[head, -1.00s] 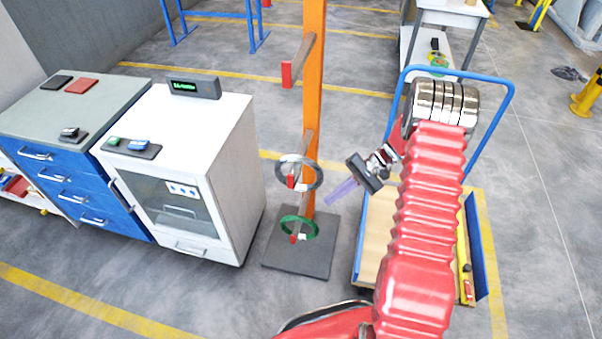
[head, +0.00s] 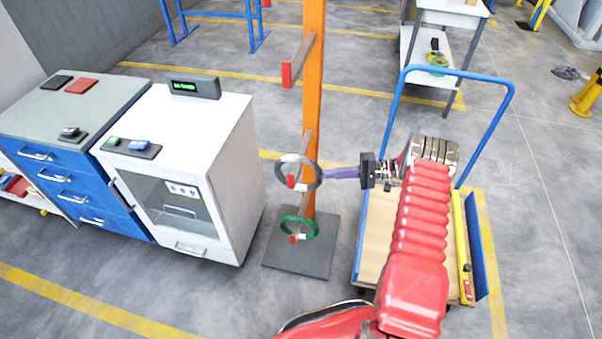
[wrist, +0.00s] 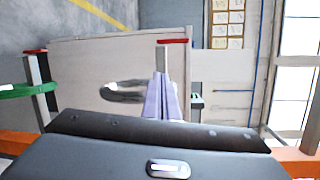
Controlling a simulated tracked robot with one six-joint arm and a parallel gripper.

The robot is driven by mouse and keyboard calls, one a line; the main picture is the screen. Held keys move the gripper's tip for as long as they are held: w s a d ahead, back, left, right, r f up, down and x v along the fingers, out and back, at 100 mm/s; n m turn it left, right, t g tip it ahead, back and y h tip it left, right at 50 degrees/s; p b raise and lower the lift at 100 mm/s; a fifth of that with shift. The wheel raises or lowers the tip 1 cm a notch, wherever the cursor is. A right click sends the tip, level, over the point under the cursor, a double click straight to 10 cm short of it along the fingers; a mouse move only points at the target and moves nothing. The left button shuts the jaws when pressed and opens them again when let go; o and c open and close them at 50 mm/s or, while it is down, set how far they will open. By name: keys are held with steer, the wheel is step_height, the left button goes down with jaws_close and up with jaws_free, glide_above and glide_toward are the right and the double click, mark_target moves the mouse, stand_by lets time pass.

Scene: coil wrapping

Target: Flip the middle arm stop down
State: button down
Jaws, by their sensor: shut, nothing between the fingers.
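An orange post (head: 313,110) carries three arms. The middle arm (head: 306,146) holds a grey coil (head: 318,172), and its red stop (head: 291,181) shows at the tip in front of the coil. In the wrist view the middle stop (wrist: 172,41) is a red bar across the arm's end, with the grey coil (wrist: 125,96) beside the fingers. My gripper (head: 328,173) is shut and empty, its purple fingers (wrist: 160,97) pointing left at the coil's right side. I cannot tell whether they touch it.
The lower arm holds a green coil (head: 284,224) with a red stop (head: 293,238). The upper arm is bare, with a red stop (head: 287,74). A white cabinet (head: 232,150) stands left of the post; a blue-handled cart (head: 512,95) stands right.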

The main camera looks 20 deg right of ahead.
mark_target(291, 181)
steer(key=r+n, duration=0.1)
steer(key=r, duration=0.1)
steer(key=w+r+n+y, duration=0.1)
steer(key=shift+d+r, duration=0.2)
steer(key=shift+r, duration=0.2)
steer(key=shift+a, duration=0.1)
steer(key=a, duration=1.1)
steer(key=shift+s+a, duration=0.2)
steer(key=shift+s, duration=0.2)
